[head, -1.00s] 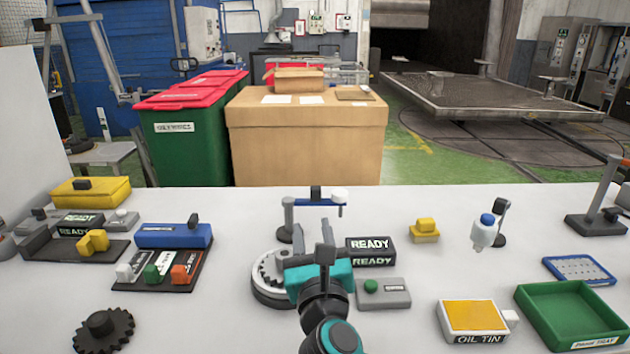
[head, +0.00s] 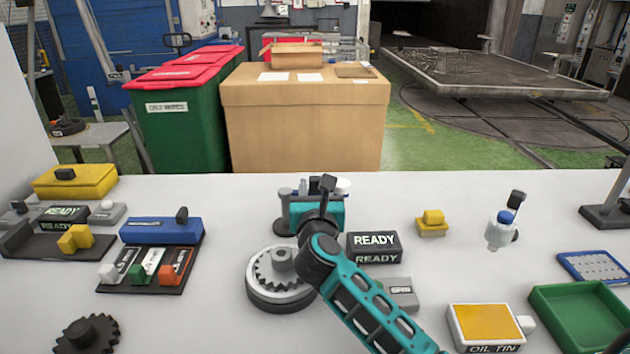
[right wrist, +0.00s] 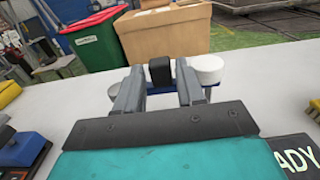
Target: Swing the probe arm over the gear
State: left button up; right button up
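The probe arm is a blue bar (right wrist: 160,88) on a grey post (head: 284,194), with a black knob (right wrist: 160,70) on top and a white cap (head: 342,186) at its right end. It stands at the table's back edge, mostly hidden behind my right gripper in the head view. My right gripper (right wrist: 160,82) is open, its fingers on either side of the black knob, with narrow gaps showing. The gear (head: 262,270) lies in a round grey turntable with a hub, in front of the post. The bar extends rightward, not over the gear. My left gripper is out of view.
A READY box (head: 374,246) and a grey button box (head: 402,292) are right of the turntable, partly behind my forearm. A dark gear (head: 86,334) lies front left. A yellow knob block (head: 432,222), oil tin (head: 486,326) and green tray (head: 545,310) are to the right.

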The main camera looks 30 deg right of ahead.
aim_at(315, 185)
jog(key=shift+x, duration=1.7)
jog(key=shift+c, duration=0.4)
grip_shut()
